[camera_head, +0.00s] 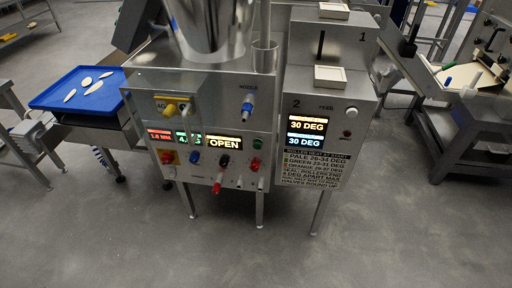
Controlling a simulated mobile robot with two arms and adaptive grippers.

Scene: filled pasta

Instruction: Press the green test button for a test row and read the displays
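A green button (258,144) sits on the right part of the steel machine's front panel (216,120). On that panel a red display (160,136) seems to read 1.6 MM, a green display (187,140) is only partly legible, and a yellow display (223,143) reads OPEN. On the cabinet to the right, the upper display (306,125) and the lower display (305,141) both read 30 DEG. A printed card (316,166) below lists degree ranges for pale, green and orange. Neither gripper is in view.
A blue tray (66,103) with several pale pieces stands left of the machine. Coloured knobs, including a red one (217,186), crowd the panel. A dark button (346,134) is beside the displays. Another machine (460,85) stands at right. The front floor (240,255) is clear.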

